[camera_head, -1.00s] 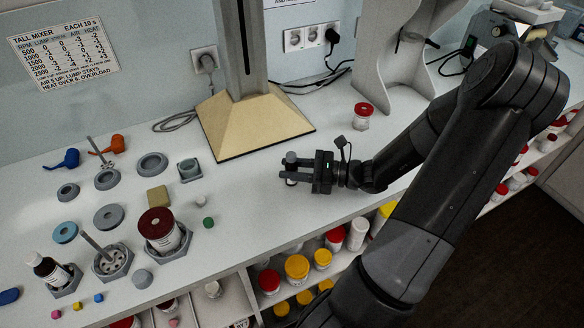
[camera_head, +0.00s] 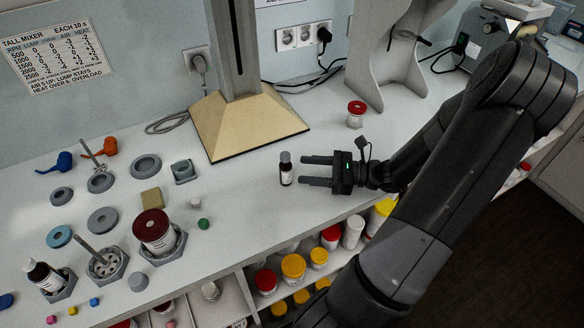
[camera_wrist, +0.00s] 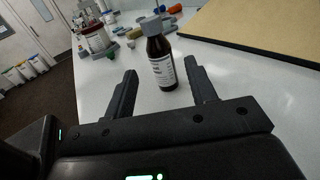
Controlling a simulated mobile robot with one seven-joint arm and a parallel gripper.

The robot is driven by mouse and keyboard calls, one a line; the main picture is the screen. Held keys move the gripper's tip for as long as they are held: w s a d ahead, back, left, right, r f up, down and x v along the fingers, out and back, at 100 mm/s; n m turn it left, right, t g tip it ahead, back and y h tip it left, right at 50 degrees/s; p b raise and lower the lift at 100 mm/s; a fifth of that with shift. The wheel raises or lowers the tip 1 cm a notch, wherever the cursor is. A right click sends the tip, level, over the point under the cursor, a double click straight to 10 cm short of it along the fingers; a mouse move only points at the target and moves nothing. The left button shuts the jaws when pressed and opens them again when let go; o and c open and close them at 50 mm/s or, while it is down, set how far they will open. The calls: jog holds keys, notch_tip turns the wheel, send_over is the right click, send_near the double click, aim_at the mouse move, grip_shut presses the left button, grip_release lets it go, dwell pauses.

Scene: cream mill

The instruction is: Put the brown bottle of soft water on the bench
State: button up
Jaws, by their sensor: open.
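A small brown bottle (camera_head: 286,169) with a dark cap and a white label stands upright on the bench (camera_head: 255,215). In the wrist view the bottle (camera_wrist: 161,62) stands just beyond and between my fingertips, its cap looking grey; the label print is too small to read. My gripper (camera_head: 303,170) is open, low over the bench, with its fingers pointing left toward the bottle. It also shows in the wrist view (camera_wrist: 160,75), with nothing gripped. A second brown bottle (camera_head: 45,277) with a white label sits in a grey holder at the far left.
A large jar with a dark red lid (camera_head: 153,232) stands in a grey holder at left, among several grey rings and small coloured pieces. The mixer's cream base (camera_head: 245,125) is behind the bottle. A red-lidded jar (camera_head: 356,114) stands behind my gripper. Bench around the bottle is clear.

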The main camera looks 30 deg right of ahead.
jog(key=v, duration=0.4)
jog(key=shift+s+d, duration=0.15)
jog(key=shift+d, duration=0.2)
jog(key=shift+s+d, duration=0.25)
jog(key=a+n+g, duration=0.2)
jog(key=a, duration=0.1)
jog(key=a+r+n+g+h, duration=0.1)
jog(key=a+n+g, duration=0.1)
jog(key=g, duration=0.1)
jog(key=a+n+g+h, duration=0.1)
jog(key=a+n+g, duration=0.1)
jog(key=a, duration=0.1)
jog(key=shift+s+a+r+n, duration=0.3)
jog(key=shift+r+n, duration=0.1)
jog(key=s+a+r+n+t+h, duration=0.1)
jog(key=s+a+r+n+h, duration=0.2)
jog(key=a+r+n+h, duration=0.2)
jog(key=s+a+r+n+t+h, duration=0.1)
jog(key=s+a+r+n+h, duration=0.3)
jog(key=n, duration=0.8)
notch_tip(320, 180, up, 5)
jog(key=a+h, duration=0.2)
jog(key=h, duration=0.2)
jog(key=shift+o, duration=0.5)
jog(key=shift+s+a+r+n+t, duration=0.15)
jog(key=shift+r+n+t, duration=0.15)
jog(key=shift+n, duration=0.2)
